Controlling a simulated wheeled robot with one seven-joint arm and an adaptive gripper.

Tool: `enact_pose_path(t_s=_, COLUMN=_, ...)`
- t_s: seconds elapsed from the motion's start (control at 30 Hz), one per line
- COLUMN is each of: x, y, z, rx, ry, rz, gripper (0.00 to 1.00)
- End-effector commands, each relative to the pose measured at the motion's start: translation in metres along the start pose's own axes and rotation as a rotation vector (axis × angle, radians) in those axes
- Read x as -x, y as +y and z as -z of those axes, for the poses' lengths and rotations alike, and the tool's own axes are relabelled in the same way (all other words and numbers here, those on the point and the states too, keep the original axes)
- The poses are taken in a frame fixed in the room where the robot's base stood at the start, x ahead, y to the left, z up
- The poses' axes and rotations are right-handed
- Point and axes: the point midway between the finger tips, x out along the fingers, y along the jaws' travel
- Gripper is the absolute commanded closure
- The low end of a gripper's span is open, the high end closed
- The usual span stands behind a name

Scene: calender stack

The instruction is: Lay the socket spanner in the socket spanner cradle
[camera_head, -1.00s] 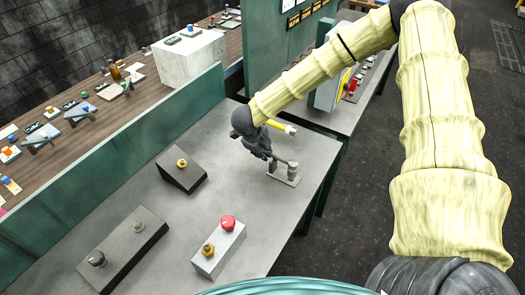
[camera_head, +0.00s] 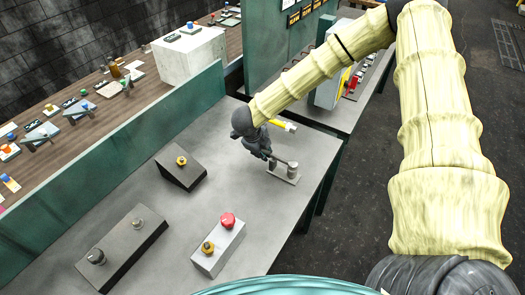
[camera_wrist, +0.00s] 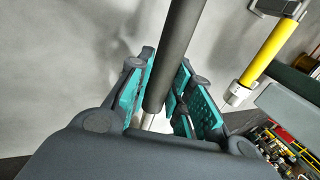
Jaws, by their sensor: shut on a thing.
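My gripper (camera_wrist: 165,95) is shut on a dark grey rod in the wrist view, which I take to be the socket spanner (camera_wrist: 175,45). Its teal pads lie on both sides of the rod, and a paler metal part shows below. In the head view my gripper (camera_head: 265,152) is low over the grey bench, beside a small plate with upright posts, apparently the socket spanner cradle (camera_head: 290,179). A grey bar reaches from the gripper to the posts; whether it rests in them I cannot tell. The gripper hides much of the spanner.
A yellow rod with a pale end (camera_head: 283,125) shows just behind my gripper, also in the wrist view (camera_wrist: 270,50). A wedge box (camera_head: 181,170), a red-button box (camera_head: 218,245) and a two-knob box (camera_head: 122,242) stand left and nearer. A green partition (camera_head: 110,140) borders the bench.

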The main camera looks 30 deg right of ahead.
Motion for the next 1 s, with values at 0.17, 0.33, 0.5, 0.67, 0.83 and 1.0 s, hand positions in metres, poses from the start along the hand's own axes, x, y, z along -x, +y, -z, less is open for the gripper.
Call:
enact_pose_path(t_s=0.17, x=-0.003, y=0.001, z=0.0, rx=0.0, ry=0.0, rz=0.0, gripper=1.0)
enact_pose_path(t_s=0.33, x=-0.005, y=0.002, z=0.0, rx=0.0, ry=0.0, rz=0.001, gripper=1.0)
enact_pose_path(t_s=0.5, x=-0.007, y=0.003, z=0.0, rx=0.0, ry=0.0, rz=0.001, gripper=1.0)
enact_pose_path(t_s=0.67, x=-0.01, y=0.004, z=0.0, rx=0.0, ry=0.0, rz=0.001, gripper=1.0)
enact_pose_path(t_s=0.83, x=-0.012, y=0.005, z=0.0, rx=0.0, ry=0.001, rz=0.001, gripper=1.0)
enact_pose_path(t_s=1.0, x=-0.013, y=0.005, z=0.0, rx=0.0, ry=0.0, rz=0.001, gripper=1.0)
